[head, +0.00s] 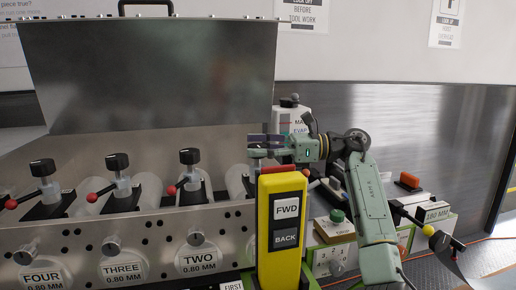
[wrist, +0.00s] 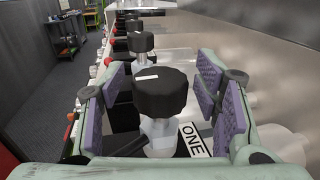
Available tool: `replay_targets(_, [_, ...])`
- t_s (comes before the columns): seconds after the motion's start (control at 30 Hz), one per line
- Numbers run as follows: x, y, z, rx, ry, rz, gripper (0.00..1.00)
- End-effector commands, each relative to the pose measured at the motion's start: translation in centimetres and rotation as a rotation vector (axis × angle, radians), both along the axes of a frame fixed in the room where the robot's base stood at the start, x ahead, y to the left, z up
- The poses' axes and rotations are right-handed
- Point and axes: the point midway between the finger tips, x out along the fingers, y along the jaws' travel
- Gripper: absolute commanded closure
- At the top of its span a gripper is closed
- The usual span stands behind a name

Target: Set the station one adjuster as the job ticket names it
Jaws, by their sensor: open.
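The station one adjuster has a ribbed black knob (wrist: 160,93) with a white mark on top, on a pale stem beside a label reading ONE (wrist: 194,139). In the head view it is mostly hidden behind my gripper (head: 266,143) and the yellow pendant. My gripper, also in the wrist view (wrist: 162,85), is open with its purple pads on either side of the knob. Gaps show between pads and knob, so it is not gripped. I cannot make out a job ticket with a setting for station one.
Adjusters four (head: 42,167), three (head: 117,161) and two (head: 190,156) stand in a row to the left, each with a red-ball lever. A yellow FWD/BACK pendant (head: 283,264) stands in front of station one. A raised metal lid (head: 150,75) is behind the row.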

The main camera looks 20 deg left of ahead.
Motion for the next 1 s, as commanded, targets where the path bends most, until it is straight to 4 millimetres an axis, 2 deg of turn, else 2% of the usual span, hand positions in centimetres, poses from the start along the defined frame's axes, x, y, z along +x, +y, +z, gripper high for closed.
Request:
replay_targets(0.27, [0.3, -0.7, 0.1, 0.0, 0.0, -0.001, 0.43])
replay_targets(0.37, [0.8, -2.1, 0.1, 0.001, -0.001, -0.003, 0.43])
replay_targets(0.6, [2.8, -6.9, 0.1, 0.001, 0.001, -0.004, 0.43])
replay_targets(0.77, [3.6, -9.2, 0.2, 0.001, 0.002, -0.003, 0.43])
replay_targets(1.0, [4.3, -10.5, 0.1, -0.001, 0.001, -0.002, 0.43])
